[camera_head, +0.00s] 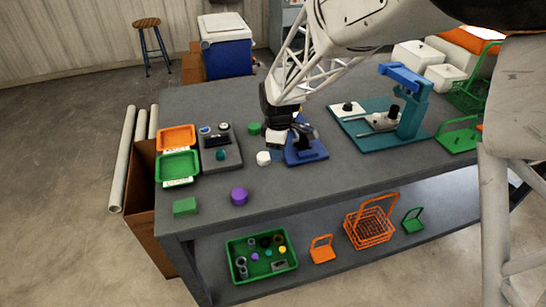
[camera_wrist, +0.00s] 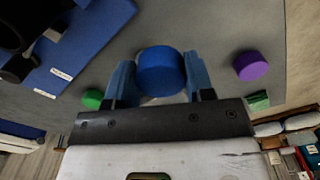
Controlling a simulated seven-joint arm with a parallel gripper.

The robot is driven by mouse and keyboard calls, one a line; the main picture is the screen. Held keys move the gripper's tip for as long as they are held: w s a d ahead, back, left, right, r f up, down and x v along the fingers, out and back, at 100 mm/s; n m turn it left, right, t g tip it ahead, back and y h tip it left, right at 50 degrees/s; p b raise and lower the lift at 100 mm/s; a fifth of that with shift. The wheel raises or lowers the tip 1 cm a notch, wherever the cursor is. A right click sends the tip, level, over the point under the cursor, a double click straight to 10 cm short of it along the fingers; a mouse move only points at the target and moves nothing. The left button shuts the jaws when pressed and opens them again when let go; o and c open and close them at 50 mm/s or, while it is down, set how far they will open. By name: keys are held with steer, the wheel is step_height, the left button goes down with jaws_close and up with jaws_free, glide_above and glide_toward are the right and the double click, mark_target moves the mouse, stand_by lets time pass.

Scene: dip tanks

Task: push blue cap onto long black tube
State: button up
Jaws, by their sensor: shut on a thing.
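My gripper (camera_head: 275,152) hangs low over the middle of the bench. In the wrist view its two blue fingers are closed on the sides of the blue cap (camera_wrist: 161,70), which is round with a flat face. I cannot make out the cap clearly in the head view. A blue base plate (camera_head: 306,153) is just right of my gripper; it also shows at upper left in the wrist view (camera_wrist: 85,35). A black part (camera_head: 304,132) stands on it, which may be the long black tube; its full shape and length are unclear. The cap is apart from it.
A white piece (camera_head: 263,158) and a green cylinder (camera_head: 255,128) are close to my gripper. A purple cylinder (camera_head: 239,196) and green block (camera_head: 185,207) lie nearer the front. A grey tray (camera_head: 220,160) is left; a teal fixture (camera_head: 408,110) stands right. The front middle bench is clear.

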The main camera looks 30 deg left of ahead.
steer(key=w+d+r, duration=0.4)
steer(key=w+r, duration=0.4)
steer(key=w, duration=0.4)
steer(key=shift+w+f, duration=0.1)
steer(key=shift+f, duration=0.05)
steer(key=shift+f, duration=2.2)
steer(key=shift+f, duration=0.95)
stand_by(1.1)
steer(key=o, duration=1.4)
steer(key=shift+r, duration=0.15)
step_height(320, 180, up, 8)
stand_by(0.9)
